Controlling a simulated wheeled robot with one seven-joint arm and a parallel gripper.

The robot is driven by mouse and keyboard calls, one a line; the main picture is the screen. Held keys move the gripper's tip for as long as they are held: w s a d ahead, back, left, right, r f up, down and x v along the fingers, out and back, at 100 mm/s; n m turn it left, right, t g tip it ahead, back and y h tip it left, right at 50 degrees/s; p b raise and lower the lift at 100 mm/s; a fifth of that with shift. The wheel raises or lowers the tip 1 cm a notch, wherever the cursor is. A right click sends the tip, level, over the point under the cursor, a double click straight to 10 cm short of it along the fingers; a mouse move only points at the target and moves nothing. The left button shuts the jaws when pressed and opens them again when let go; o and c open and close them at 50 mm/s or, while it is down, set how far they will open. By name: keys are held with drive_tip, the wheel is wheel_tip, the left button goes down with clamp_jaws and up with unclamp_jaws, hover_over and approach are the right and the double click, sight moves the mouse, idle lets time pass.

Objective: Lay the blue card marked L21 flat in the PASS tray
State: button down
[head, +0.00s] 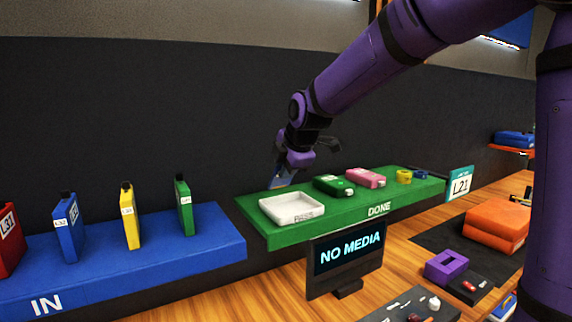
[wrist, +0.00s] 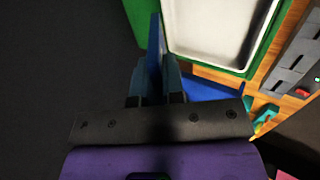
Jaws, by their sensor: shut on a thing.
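My gripper (head: 283,168) is shut on a blue card (head: 278,180), held near the back left of the green DONE shelf. In the wrist view my gripper (wrist: 155,78) has its fingers on both sides of the blue card (wrist: 154,42), which stands edge-on to the camera. The marking on the held card cannot be read. The white PASS tray (head: 292,208) lies on the left end of the DONE shelf and looks empty. In the wrist view the tray (wrist: 207,47) is just right of the card, and the card is outside its rim.
The green DONE shelf (head: 408,208) also bears green, pink and yellow items to the tray's right. The blue IN shelf (head: 190,262) on the left holds upright red, blue, yellow and green cards. A NO MEDIA screen (head: 346,258) stands in front. An L21 sign (head: 460,184) stands right.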

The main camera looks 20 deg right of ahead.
drive_tip(key=shift+f, duration=2.2)
drive_tip(key=c, duration=1.1)
unclamp_jaws()
drive_tip(key=shift+c, duration=0.2)
drive_tip(key=v, duration=1.1)
drive_tip(key=shift+d+f, duration=0.1)
drive_tip(key=shift+f, duration=0.05)
